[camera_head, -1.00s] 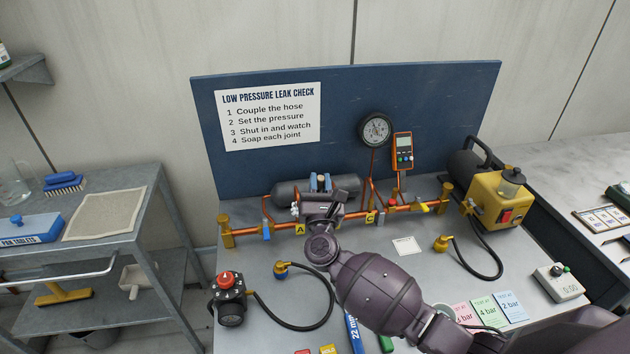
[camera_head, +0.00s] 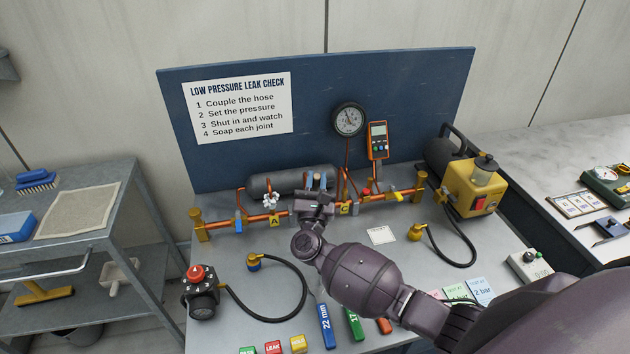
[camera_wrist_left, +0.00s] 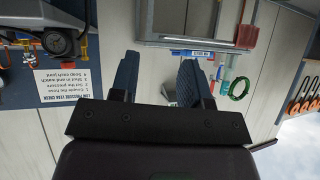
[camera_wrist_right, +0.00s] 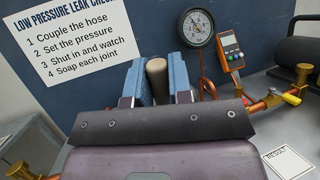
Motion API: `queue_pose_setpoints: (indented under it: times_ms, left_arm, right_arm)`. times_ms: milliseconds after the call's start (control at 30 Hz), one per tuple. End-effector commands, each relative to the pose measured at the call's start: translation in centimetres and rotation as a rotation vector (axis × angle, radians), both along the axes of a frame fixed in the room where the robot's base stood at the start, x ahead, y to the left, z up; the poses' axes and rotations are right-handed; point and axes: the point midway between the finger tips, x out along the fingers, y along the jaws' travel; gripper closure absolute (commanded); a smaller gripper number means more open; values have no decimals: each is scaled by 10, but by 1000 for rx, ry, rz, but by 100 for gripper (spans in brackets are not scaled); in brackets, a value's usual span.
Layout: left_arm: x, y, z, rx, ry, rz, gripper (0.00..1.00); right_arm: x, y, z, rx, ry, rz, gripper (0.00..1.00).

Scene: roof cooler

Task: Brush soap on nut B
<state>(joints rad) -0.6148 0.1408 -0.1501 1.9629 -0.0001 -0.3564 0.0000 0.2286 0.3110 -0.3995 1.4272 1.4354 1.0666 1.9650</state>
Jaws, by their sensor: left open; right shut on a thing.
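My right gripper (camera_head: 316,188) is over the orange pipe (camera_head: 371,200) in the head view, between the yellow tags A (camera_head: 275,221) and C (camera_head: 344,209). It is shut on a tan, round-ended handle (camera_wrist_right: 157,80), seen between its blue fingers in the right wrist view. The rest of the held thing is hidden, so I cannot tell if it touches the pipe. Nut B and its tag are hidden behind my right gripper and wrist. A whitish lumpy patch (camera_head: 271,200) shows by tag A. My left gripper (camera_wrist_left: 157,78) is open and empty, away from the bench.
A grey tank (camera_head: 262,187) lies behind the pipe, before the blue board (camera_head: 330,75). A gauge (camera_head: 348,119) and orange meter (camera_head: 377,140) stand above. A hose (camera_head: 300,290) and the yellow pump (camera_head: 478,188) flank the work area. Coloured tags and tools lie at the bench front.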

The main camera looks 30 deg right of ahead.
Motion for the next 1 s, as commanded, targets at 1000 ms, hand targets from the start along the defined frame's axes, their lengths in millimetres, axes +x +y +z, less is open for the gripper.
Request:
queue_pose_setpoints:
  times_ms: [1000]
  left_arm:
    - [10, -2, -32, 1, -24, -7, 57]
  right_arm:
    - [34, -9, -45, 1, -1, 0, 100]
